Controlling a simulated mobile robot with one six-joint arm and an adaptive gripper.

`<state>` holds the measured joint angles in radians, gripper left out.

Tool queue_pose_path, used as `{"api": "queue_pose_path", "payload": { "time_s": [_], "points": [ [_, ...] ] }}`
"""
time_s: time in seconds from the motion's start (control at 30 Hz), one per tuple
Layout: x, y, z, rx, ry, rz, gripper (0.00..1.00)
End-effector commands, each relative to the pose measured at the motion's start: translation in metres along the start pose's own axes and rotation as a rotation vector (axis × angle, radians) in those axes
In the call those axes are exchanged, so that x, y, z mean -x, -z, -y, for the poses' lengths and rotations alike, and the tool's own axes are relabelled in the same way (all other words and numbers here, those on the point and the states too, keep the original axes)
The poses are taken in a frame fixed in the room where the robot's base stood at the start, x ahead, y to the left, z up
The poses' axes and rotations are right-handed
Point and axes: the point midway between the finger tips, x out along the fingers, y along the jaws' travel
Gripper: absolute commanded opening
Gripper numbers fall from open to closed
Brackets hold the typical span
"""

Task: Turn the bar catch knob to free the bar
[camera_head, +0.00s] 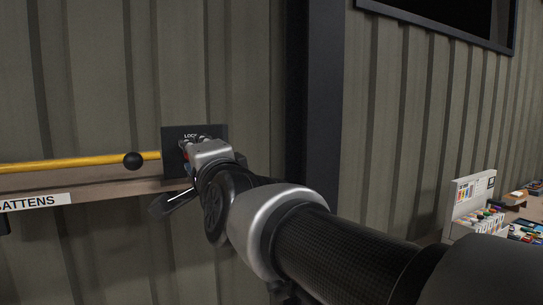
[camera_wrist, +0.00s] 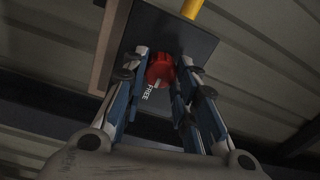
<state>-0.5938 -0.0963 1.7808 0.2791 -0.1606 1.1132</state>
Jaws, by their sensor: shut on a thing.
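My gripper (camera_wrist: 160,82) is shut on the red knob. In the head view my gripper (camera_head: 200,152) hides most of the knob.
A wooden shelf (camera_head: 100,184) with a "BATTENS" label (camera_head: 38,203) runs below the bar. A dark upright post (camera_head: 312,95) stands right of the plate. At the far right is a bench with a white display box (camera_head: 472,200) and small coloured items.

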Motion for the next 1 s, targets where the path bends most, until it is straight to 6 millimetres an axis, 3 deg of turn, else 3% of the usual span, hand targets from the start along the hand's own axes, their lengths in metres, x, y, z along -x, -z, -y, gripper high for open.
{"api": "queue_pose_path", "payload": {
  "time_s": [0.17, 0.2, 0.5, 0.83, 1.0],
  "points": [
    [0.0, 0.0, 0.001, -0.002, 0.001, 0.0, 0.03],
    [0.0, 0.0, 0.001, -0.002, 0.001, 0.0, 0.27],
    [0.0, 0.0, 0.0, 0.0, 0.001, 0.0, 0.47],
    [0.002, 0.0, 0.0, 0.0, 0.001, 0.0, 0.47],
    [0.02, 0.0, 0.002, -0.001, 0.003, 0.0, 0.47]
  ]
}}
